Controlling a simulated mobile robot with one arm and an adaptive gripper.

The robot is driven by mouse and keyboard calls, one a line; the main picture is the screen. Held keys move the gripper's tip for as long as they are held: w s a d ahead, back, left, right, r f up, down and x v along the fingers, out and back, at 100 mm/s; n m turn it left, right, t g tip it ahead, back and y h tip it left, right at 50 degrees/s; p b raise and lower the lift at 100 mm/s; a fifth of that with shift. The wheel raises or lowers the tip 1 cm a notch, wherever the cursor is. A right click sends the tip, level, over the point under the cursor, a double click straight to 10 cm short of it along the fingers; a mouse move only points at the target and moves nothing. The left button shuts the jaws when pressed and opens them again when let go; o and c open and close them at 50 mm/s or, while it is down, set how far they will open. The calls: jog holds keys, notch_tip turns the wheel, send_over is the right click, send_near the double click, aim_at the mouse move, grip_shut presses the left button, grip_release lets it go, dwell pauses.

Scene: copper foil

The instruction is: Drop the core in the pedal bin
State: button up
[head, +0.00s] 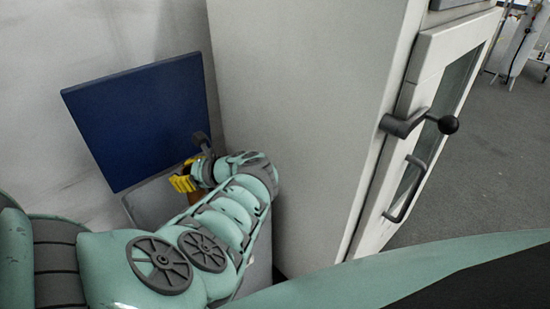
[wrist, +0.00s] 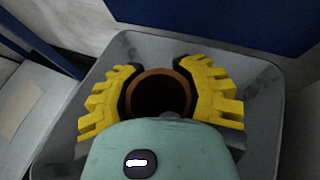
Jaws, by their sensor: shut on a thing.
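The core (wrist: 158,94), a short brown tube with an open round end, is held between the yellow fingers of my gripper (wrist: 160,84). In the head view, a little of the core (head: 194,197) shows below my gripper (head: 184,180); my arm hides part of it. The pedal bin (wrist: 262,112) is grey and square-mouthed, and its blue lid (head: 140,115) stands raised at the back. In the wrist view, the core appears within the outline of the bin's mouth. How far above or inside the rim it is, I cannot tell.
A tall white cabinet (head: 300,110) with a black-knobbed handle (head: 448,124) stands close to the right of the bin. A pale wall (head: 90,40) is behind it. Open grey floor (head: 470,140) lies beyond the cabinet at the right.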

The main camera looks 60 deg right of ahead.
jog(key=shift+s+f+b, duration=0.1)
jog(key=shift+f+b, duration=0.95)
jog(key=shift+f, duration=0.4)
jog(key=o, duration=1.3)
jog(key=shift+r, duration=0.1)
jog(key=v, duration=1.2)
